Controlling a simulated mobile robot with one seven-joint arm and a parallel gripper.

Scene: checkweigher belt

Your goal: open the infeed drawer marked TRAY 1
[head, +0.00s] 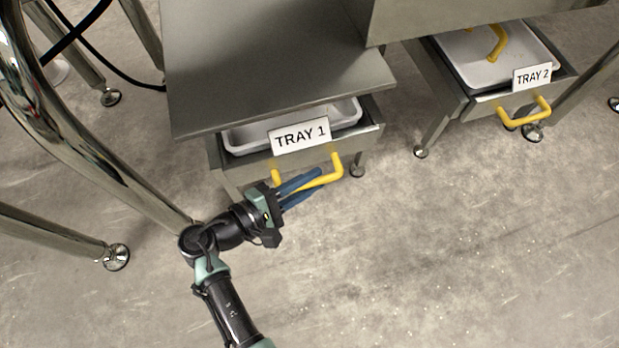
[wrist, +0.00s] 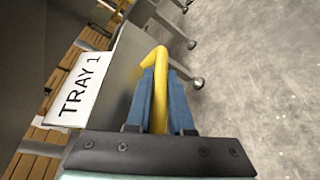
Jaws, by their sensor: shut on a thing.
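The TRAY 1 drawer (head: 229,155) is partly open in the head view. Its white inner tray (head: 345,112) shows between the front and the steel top above it. The white TRAY 1 label (head: 300,135) stands on the drawer front and also shows in the wrist view (wrist: 82,90). The yellow handle (head: 336,162) sticks out below the label. My gripper (head: 318,181) is at the handle, with its blue fingers on either side of the bar. In the wrist view the handle (wrist: 160,62) runs between the two fingers, and my gripper (wrist: 165,95) is shut on it.
The TRAY 2 drawer (head: 482,106) at the upper right is open, with a yellow object (head: 498,42) in its tray and its own yellow handle (head: 525,116). Polished steel legs (head: 75,125) stand at the left. The floor in front is clear.

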